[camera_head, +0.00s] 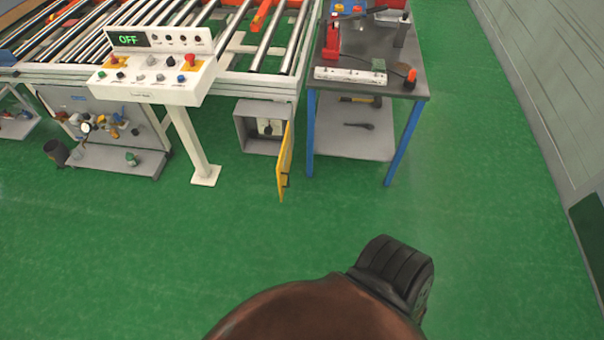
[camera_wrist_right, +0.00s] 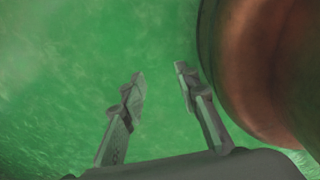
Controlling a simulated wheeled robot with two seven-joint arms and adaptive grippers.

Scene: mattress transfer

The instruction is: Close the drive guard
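The drive guard (camera_head: 285,162) is a yellow panel standing swung open at the right side of a grey box (camera_head: 246,136) under the roller conveyor. It is seen nearly edge-on, with a small dark handle on it. My left gripper is in neither view.
A white control console (camera_head: 152,80) reading OFF stands left of the box. A blue-legged workbench (camera_head: 367,77) with tools stands close right of the guard. A low cart (camera_head: 105,140) is at the left. The green floor (camera_head: 180,250) before the guard is clear.

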